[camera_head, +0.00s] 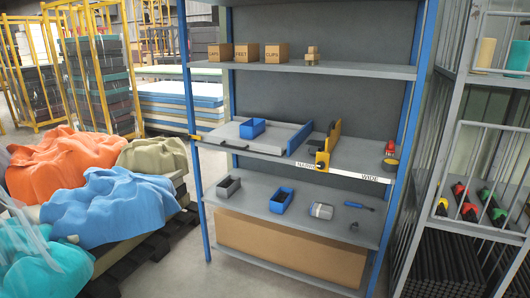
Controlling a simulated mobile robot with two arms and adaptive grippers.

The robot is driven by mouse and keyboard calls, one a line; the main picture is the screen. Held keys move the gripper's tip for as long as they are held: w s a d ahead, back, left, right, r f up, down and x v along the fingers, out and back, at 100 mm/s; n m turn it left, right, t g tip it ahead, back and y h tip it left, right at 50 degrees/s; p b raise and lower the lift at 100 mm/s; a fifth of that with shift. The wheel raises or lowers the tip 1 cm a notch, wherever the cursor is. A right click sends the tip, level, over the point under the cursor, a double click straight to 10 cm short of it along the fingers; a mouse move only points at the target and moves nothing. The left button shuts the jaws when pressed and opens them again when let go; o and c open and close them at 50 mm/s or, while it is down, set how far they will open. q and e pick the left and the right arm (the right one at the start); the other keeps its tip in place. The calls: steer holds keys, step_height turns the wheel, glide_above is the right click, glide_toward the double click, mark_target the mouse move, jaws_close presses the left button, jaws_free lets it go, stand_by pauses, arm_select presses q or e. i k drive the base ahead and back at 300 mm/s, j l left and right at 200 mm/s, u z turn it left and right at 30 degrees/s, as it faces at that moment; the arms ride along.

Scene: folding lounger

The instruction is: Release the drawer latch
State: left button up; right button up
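A dark bar (240,148) runs along the front of the tray. A blue rail (299,139) borders its right side. A yellow upright divider (335,130) stands right of that, with a yellow block (322,160) at the shelf's front edge. I cannot tell which part is the latch. Neither of my grippers is in view.
A red-and-yellow item (390,150) stands at the middle shelf's right end. A strip marked WIDE (370,176) runs along the edge. Bins and tools lie on the lower shelf (235,210). Cloth heaps (120,207) are at left, and a barred grey rack (457,75) is at right.

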mark_target(187, 137)
steer(key=i+l+u, duration=0.15)
steer(key=i+u, duration=0.25)
steer(key=i+l+u, duration=0.35)
steer(key=i+z, duration=0.15)
steer(key=z, duration=0.2)
steer(key=i+j+z, duration=0.1)
steer(key=z, duration=0.25)
steer(key=i+j+z, duration=0.3)
steer(key=i+j, duration=0.2)
steer(key=j, duration=0.15)
steer(key=i+j+z, duration=0.35)
steer(key=j, duration=0.35)
steer(key=i+j, duration=0.35)
steer(key=j, duration=0.15)
